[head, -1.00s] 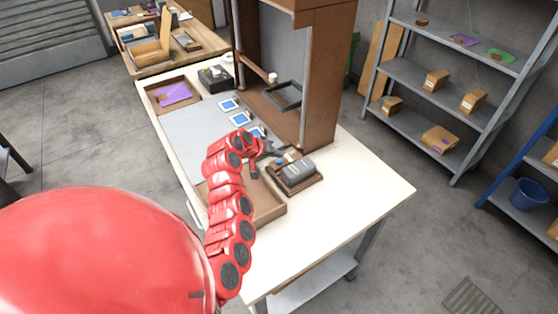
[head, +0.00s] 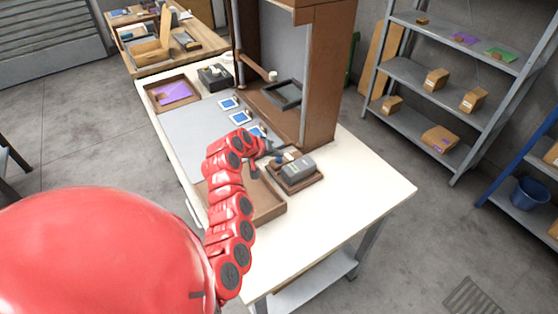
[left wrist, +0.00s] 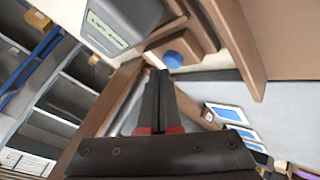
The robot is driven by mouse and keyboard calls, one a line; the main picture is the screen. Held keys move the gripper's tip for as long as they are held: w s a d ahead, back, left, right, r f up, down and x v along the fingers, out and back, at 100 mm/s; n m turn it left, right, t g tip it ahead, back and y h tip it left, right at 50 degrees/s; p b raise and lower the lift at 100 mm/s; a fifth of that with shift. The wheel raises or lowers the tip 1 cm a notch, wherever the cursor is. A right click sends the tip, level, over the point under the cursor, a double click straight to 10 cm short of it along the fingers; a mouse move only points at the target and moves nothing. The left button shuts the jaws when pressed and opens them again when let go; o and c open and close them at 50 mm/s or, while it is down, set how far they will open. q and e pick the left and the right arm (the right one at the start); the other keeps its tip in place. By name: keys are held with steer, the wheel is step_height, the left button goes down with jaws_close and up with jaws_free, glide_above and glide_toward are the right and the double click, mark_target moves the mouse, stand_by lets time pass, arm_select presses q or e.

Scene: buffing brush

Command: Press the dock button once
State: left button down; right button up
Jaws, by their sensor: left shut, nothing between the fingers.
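The dock is a brown base (head: 297,182) on the white table, with a grey device (head: 299,167) on it. In the left wrist view the grey device (left wrist: 122,22) is at the top, and a round blue button (left wrist: 173,59) sits on the brown dock beside it. My left gripper (head: 272,153) is at the dock's left side in the head view. In the left wrist view the left gripper (left wrist: 157,75) is shut and empty, its tips close to the blue button. I cannot tell whether they touch it. My right gripper is not in view.
An open brown tray (head: 268,207) lies just in front of the dock, partly behind my arm. A brown upright panel (head: 322,95) stands behind the dock. Blue-and-white cards (head: 240,118) lie on the grey mat (head: 190,135). The table's right end (head: 365,190) is clear.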

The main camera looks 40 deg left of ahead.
mark_target(277, 162)
arm_select(q)
steer(key=shift+f+b, duration=0.55)
steer(key=shift+f, duration=0.1)
stand_by(0.7)
steer(key=shift+r, duration=0.95)
step_height(277, 162, up, 5)
steer(key=shift+r+p, duration=0.1)
steer(key=shift+p, duration=0.65)
stand_by(0.6)
